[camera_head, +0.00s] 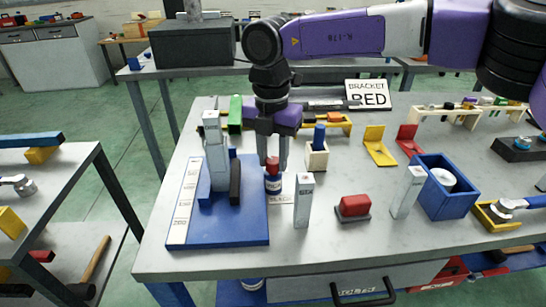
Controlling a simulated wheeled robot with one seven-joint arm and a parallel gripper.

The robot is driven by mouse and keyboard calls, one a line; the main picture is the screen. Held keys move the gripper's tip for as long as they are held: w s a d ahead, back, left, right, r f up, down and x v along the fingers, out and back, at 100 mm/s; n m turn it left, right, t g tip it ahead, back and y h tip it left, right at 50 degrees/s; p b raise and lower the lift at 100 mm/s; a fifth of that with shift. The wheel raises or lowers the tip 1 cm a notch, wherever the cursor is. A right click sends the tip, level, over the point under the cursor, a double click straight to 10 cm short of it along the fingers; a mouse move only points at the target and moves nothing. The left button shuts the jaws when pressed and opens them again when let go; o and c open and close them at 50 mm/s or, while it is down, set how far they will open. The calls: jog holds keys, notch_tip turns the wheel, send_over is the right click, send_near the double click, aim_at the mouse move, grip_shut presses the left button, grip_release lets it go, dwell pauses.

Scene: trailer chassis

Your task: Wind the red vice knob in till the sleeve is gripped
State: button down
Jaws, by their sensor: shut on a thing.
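My gripper (273,163) points down at the right edge of the blue base plate, with one finger on each side of a red top (272,161). It is shut on this red top. I cannot tell whether the red top is the vice knob. A grey upright block (215,155) stands on the blue base plate (228,230), with a dark bar (235,183) beside it. No sleeve or vice jaw can be made out clearly.
A grey post (303,203) stands close to the right, then a red block (354,206), another post (409,192) and a blue box (446,205). A pale holder with a blue peg (317,153) is behind. The front table edge is mostly clear.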

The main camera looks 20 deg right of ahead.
aim_at(272, 159)
jog(key=shift+r+m, duration=0.1)
jog(key=shift+m, duration=0.2)
jog(key=c, duration=1)
grip_release()
notch_tip(272, 159, up, 8)
jog(key=shift+a+f, duration=0.1)
jog(key=shift+f, duration=0.05)
